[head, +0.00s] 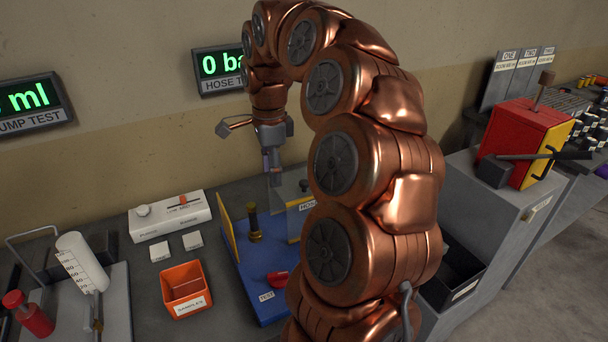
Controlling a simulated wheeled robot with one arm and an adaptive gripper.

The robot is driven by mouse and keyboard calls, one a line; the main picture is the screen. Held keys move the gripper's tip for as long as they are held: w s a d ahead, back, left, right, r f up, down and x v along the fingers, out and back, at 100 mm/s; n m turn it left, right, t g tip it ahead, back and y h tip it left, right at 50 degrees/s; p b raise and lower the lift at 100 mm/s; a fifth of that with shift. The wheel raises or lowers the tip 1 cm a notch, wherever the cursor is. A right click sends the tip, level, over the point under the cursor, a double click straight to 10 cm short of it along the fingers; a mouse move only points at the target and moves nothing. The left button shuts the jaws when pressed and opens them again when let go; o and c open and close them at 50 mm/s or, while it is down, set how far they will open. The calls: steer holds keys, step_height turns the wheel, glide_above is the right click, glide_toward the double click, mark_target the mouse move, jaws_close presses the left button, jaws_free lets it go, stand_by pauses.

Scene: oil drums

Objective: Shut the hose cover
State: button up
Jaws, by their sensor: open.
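The hose test rig has a blue base (258,290) on the bench, in the head view. A clear, greyish hose cover (287,190) stands at its back right, with a small dark knob on it. My arm hides its right part, so I cannot tell its full angle. A short dark hose piece with a brass-coloured end (255,228) stands upright on the rig, beside a yellow plate (228,235). My gripper (272,170) is open and points down just above the cover's upper left edge. Contact with the cover cannot be told.
A red knob (274,281) is on the rig's front. An orange samples bin (184,287) and a white switch box (170,217) stand to the left. A syringe stand (100,300) is at far left. A red and yellow box (525,142) stands at right.

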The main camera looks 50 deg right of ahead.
mark_target(304, 182)
steer(key=d+m, duration=0.3)
steer(key=d, duration=0.2)
steer(key=d+m, duration=0.4)
steer(key=d, duration=0.1)
steer(key=shift+s+p, duration=0.1)
steer(key=shift+p, duration=0.2)
steer(key=shift+f+p, duration=1.35)
steer(key=shift+f, duration=2.5)
steer(key=shift+c, duration=0.3)
jaws_close()
